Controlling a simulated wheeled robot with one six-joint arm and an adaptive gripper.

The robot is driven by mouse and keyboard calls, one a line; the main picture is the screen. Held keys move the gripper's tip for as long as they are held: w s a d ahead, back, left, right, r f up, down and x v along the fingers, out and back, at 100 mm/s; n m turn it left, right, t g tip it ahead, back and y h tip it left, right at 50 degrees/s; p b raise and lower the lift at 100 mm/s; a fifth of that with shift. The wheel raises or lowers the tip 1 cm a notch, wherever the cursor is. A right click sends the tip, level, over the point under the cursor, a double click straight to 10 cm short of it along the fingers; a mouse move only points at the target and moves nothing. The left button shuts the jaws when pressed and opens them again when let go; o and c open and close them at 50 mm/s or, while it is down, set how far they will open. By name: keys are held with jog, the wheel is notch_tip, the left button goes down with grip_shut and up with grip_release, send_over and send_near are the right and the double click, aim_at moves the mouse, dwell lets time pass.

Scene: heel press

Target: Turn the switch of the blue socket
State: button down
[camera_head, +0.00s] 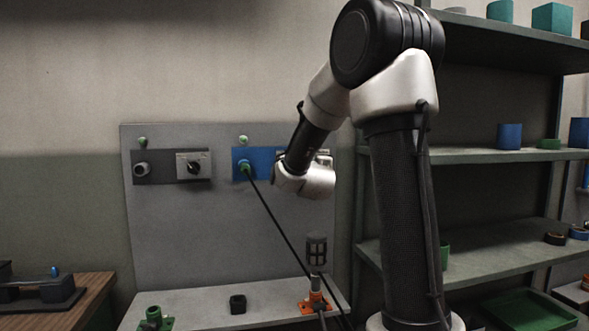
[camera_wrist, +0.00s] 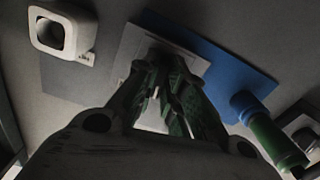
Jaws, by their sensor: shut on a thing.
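The blue socket (camera_head: 264,156) is a blue plate on the upright grey panel, and it also shows in the wrist view (camera_wrist: 228,72). A green plug (camera_head: 245,167) with a black cable sits in its left part; the plug also shows in the wrist view (camera_wrist: 268,135). The socket's switch has a pale plate (camera_wrist: 136,48), and the switch itself is mostly hidden between my fingers. My gripper (camera_wrist: 168,68) is shut on the switch, with its dark fingers against the pale plate. In the head view my wrist covers the socket's right part.
A dark socket (camera_head: 146,168) with a second switch (camera_head: 193,167) is at the left of the panel. Below, the grey ledge holds a small black block (camera_head: 237,304) and an orange-based stand (camera_head: 316,301). Shelves (camera_head: 480,154) stand at right. The black cable slants down across the panel.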

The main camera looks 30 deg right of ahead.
jog(key=n, duration=0.5)
jog(key=shift+d, duration=0.1)
jog(key=shift+n, duration=0.3)
dwell(0.4)
jog(key=c, duration=1.5)
grip_release()
jog(key=shift+s, duration=0.15)
jog(key=v, duration=1.1)
jog(key=shift+s, duration=0.35)
